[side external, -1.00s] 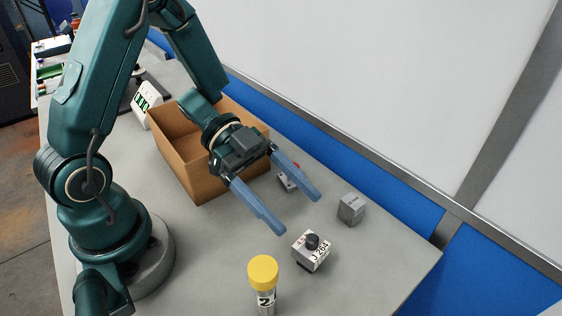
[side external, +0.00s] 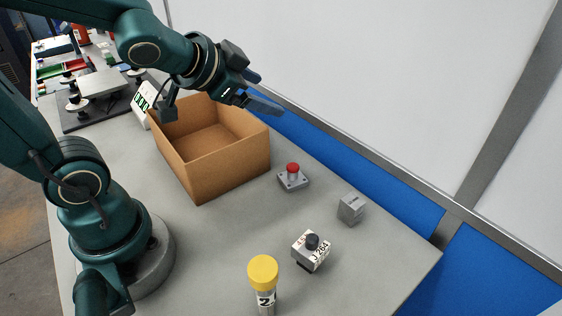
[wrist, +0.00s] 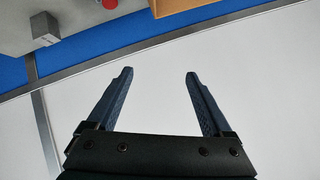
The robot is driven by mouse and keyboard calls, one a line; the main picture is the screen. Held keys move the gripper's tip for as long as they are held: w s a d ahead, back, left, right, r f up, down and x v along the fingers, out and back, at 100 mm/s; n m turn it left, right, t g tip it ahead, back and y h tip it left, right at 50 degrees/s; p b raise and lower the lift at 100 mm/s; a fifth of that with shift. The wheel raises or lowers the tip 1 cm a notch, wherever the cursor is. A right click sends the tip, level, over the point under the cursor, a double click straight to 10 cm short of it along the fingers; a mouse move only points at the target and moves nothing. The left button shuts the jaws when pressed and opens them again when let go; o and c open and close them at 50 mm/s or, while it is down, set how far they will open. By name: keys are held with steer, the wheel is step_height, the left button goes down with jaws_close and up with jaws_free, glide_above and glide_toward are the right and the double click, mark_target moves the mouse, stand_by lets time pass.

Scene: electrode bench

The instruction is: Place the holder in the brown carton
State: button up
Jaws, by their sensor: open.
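The brown carton (side external: 228,172) stands open at the middle of the bench, and the part of its inside that shows is empty. A small grey block with a slot in its top (side external: 351,208), perhaps the holder, stands upright on the bench to the right. It also shows at the top left of the wrist view (wrist: 45,30), and the carton's edge (wrist: 185,4) shows at the top. My gripper (side external: 266,92) is raised near the back panel, above and behind the carton's far side. In the wrist view its blue fingers (wrist: 159,74) are apart with nothing between them.
A red button on a grey base (side external: 293,180) sits between the carton and the grey block. A white block with a black knob (side external: 311,250) and a yellow-capped tube (side external: 264,285) stand in front. A white wall panel (side external: 400,90) rises behind the bench.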

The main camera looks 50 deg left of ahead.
steer(key=s+d+f+n+g, duration=0.1)
steer(key=s+n+g, duration=0.1)
steer(key=s, duration=0.5)
steer(key=shift+d+n+g, duration=0.3)
steer(key=shift+g, duration=0.1)
steer(key=shift+o, duration=0.4)
steer(key=s+d+f+g+h, duration=0.1)
steer(key=s+d+g+h, duration=0.1)
steer(key=s+d, duration=0.2)
steer(key=shift+s+f+n, duration=0.2)
steer(key=shift+s+n, duration=0.1)
steer(key=shift+s, duration=0.6)
